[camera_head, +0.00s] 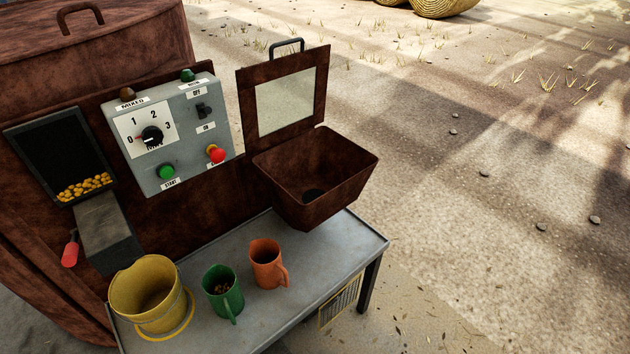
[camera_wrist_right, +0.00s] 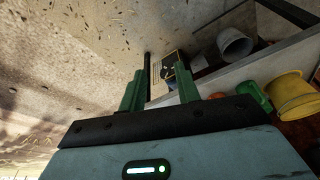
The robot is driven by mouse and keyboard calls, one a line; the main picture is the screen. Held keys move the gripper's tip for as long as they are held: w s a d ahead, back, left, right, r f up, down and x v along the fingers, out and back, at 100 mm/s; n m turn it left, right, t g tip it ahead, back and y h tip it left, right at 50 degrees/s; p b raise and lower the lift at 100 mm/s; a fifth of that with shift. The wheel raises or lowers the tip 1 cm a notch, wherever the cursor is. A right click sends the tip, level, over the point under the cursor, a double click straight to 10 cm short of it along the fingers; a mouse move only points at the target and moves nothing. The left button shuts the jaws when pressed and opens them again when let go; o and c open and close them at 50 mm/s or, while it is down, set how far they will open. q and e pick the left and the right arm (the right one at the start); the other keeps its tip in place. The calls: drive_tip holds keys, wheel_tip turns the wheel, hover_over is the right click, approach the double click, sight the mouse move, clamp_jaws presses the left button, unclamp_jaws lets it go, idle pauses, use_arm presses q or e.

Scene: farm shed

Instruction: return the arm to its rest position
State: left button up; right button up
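My right gripper (camera_wrist_right: 160,82) shows in the right wrist view. Its two green fingers stand apart with nothing held between them. Past the fingers lie the pale ground and a small framed panel (camera_wrist_right: 167,68) near the table. Neither gripper and neither arm shows in the head view. My left gripper is out of both views.
A grey table (camera_head: 250,321) carries a yellow bucket (camera_head: 146,296), a green mug (camera_head: 223,297) holding bits, and an orange mug (camera_head: 267,264). A rusty machine has a control panel (camera_head: 168,130) and hopper (camera_head: 315,177) with raised lid. Ground to the right is open.

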drive_tip(key=s+d, duration=0.2)
drive_tip(key=s, duration=0.2)
drive_tip(key=w+a+f+t+y, duration=0.1)
drive_tip(key=w+a+f+t, duration=0.1)
drive_tip(key=w+f+t, duration=0.4)
wheel_tip(320, 180, down, 3)
drive_tip(key=shift+a+f+m+t, duration=0.1)
drive_tip(key=shift+a+m+t, duration=0.2)
